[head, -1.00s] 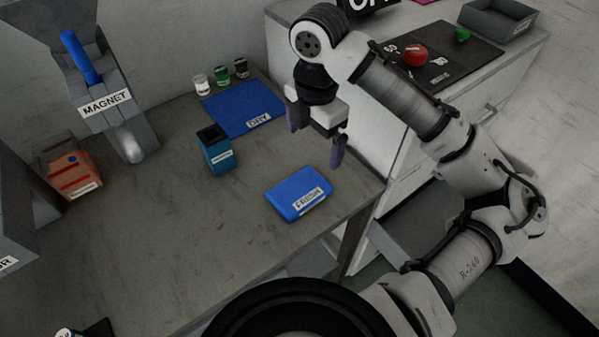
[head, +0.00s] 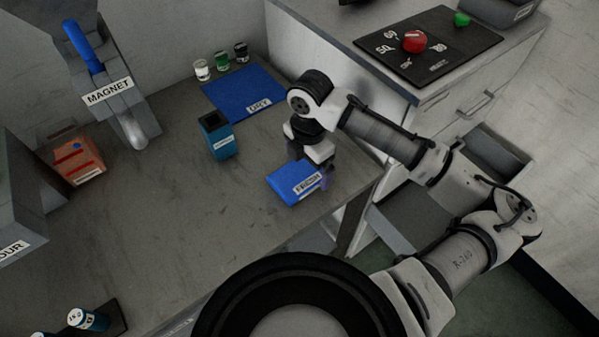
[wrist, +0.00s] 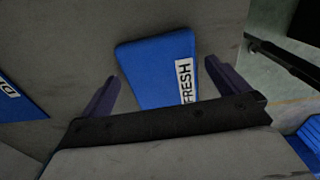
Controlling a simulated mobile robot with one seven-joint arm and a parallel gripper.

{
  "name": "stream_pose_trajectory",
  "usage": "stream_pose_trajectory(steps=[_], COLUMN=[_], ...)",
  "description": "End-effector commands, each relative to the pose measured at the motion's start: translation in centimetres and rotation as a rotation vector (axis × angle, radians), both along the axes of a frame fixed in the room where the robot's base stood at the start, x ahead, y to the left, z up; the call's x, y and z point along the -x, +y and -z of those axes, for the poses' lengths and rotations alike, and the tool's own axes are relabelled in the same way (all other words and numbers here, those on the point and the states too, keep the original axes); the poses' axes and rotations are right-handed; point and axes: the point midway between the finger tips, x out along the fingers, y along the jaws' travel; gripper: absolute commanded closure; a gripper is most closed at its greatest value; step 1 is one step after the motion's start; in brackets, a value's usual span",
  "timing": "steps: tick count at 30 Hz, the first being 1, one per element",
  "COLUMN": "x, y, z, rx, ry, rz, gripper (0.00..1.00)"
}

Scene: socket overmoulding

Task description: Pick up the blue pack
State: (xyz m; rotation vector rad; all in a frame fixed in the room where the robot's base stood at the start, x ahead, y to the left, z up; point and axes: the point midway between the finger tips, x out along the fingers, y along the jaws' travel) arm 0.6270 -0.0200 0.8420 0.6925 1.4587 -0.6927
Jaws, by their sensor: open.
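The blue pack (head: 285,185) lies flat on the grey table near its right edge, with a white label reading FRESH. In the wrist view the blue pack (wrist: 150,75) lies between and beyond the two purple fingers. My gripper (wrist: 165,85) is open, one finger to each side of the pack, and holds nothing. In the head view my gripper (head: 310,170) is over the right part of the pack and hides some of it. I cannot tell whether the fingers touch it.
A flat blue mat labelled DRY (head: 235,95) lies behind. A teal box (head: 218,140) stands left of the pack. A grey cabinet with a control panel (head: 430,50) and open drawer (head: 495,155) stands right. The table's middle left is clear.

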Motion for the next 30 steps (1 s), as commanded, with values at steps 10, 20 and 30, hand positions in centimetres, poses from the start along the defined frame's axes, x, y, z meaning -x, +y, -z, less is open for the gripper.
stream_pose_trajectory(steps=[10, 20, 30], x=[-0.01, 0.0, -0.04], y=[0.01, 0.0, 0.0], z=[0.78, 0.75, 0.31], rx=[0.0, 0.001, 0.001], ry=[-0.001, -0.001, -0.002], rz=[0.0, 0.0, 0.0], gripper=[0.03, 0.45, 0.45])
